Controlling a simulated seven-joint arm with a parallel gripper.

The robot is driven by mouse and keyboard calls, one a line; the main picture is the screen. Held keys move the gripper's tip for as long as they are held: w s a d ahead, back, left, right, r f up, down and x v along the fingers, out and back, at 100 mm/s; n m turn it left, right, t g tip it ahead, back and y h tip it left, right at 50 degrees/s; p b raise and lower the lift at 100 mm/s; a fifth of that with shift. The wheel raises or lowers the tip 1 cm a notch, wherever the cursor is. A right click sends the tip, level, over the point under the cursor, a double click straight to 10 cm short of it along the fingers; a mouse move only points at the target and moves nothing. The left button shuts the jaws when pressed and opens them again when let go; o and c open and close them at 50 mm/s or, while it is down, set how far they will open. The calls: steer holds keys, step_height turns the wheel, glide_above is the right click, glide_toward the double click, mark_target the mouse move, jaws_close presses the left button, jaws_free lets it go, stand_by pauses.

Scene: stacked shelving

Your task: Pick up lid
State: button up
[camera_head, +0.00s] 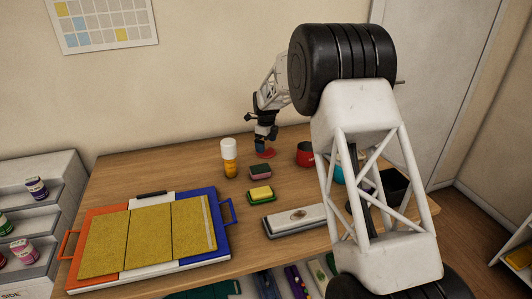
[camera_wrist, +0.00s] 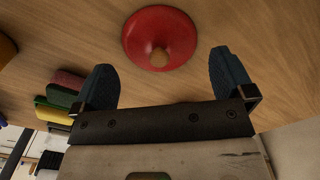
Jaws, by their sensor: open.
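A round red lid (camera_wrist: 145,35) with a wooden knob (camera_wrist: 159,57) lies on the wooden table in the wrist view. In the head view the lid (camera_head: 267,154) shows as a small red patch below my gripper (camera_head: 264,143), near the table's back edge. In the wrist view my gripper (camera_wrist: 162,62) is open and empty. Its two dark fingers stand apart, one on each side of the knob's line, just short of the lid. I cannot tell how high the fingertips are above it.
A red pot (camera_head: 304,155) stands right of the lid, partly behind my arm. A white-capped orange bottle (camera_head: 229,160), a sponge (camera_head: 260,171), a yellow-topped green block (camera_head: 261,194) and a sharpening stone (camera_head: 297,219) are nearby. Yellow boards (camera_head: 150,235) fill the table's left.

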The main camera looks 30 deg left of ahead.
mark_target(266, 148)
steer(key=shift+f, duration=1.4)
steer(key=c, duration=1.1)
steer(key=shift+f, duration=0.1)
steer(key=shift+c, duration=0.3)
steer(key=shift+s+f, duration=0.1)
steer(key=shift+c, duration=0.4)
steer(key=shift+r, duration=0.75)
jaws_close()
step_height(266, 148, up, 17)
